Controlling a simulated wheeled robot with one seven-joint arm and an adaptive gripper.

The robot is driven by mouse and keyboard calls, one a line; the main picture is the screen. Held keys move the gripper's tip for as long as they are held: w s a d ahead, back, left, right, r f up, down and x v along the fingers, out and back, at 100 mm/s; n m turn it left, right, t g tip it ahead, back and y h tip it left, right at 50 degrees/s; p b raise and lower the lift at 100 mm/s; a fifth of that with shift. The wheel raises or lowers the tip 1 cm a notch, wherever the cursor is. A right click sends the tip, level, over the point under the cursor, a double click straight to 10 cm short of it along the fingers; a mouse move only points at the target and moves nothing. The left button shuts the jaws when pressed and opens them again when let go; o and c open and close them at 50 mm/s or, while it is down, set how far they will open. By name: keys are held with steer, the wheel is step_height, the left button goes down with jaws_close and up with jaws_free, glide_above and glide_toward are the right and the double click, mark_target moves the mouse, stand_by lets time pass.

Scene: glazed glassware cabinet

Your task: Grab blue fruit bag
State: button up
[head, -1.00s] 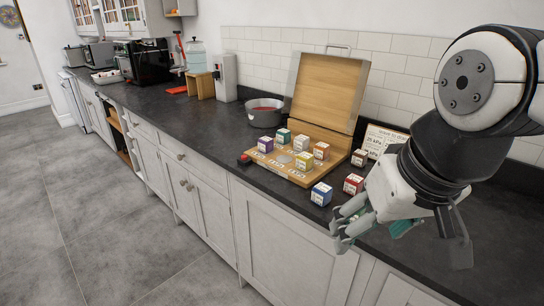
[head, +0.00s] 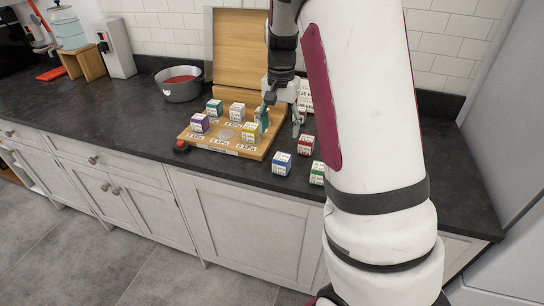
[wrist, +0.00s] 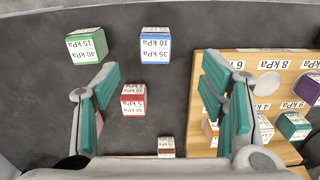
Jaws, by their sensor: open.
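No fruit bag shows; the blue thing in view is a small cube with a white printed label. This blue cube (head: 282,163) stands on the dark counter in front of the wooden board. In the wrist view the blue cube (wrist: 155,45) reads "35 kPa, 10" and lies beyond the fingertips, between their lines. My gripper (head: 283,117) is open and empty, above the right side of the board, behind the blue cube. In the wrist view its teal-padded fingers (wrist: 160,82) are wide apart, with a red cube (wrist: 133,98) below between them.
A green cube (head: 317,173) stands right of the blue cube, partly hidden by my arm. The wooden board (head: 258,152) holds several labelled cubes, with its lid upright behind. A pot (head: 180,86) stands left. A brown cube (wrist: 166,146) sits beside the board.

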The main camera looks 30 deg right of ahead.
mark_target(282, 157)
steer(key=f, duration=0.9)
steer(key=shift+w+d+p, duration=0.1)
steer(key=shift+d+p, duration=0.25)
steer(key=shift+d+f+p, duration=0.2)
steer(key=shift+f+p, duration=0.1)
steer(key=shift+f, duration=1.05)
steer(key=shift+d+f+p, duration=0.15)
steer(key=shift+f+p, duration=0.15)
steer(key=shift+f, duration=1.05)
steer(key=c, duration=1.3)
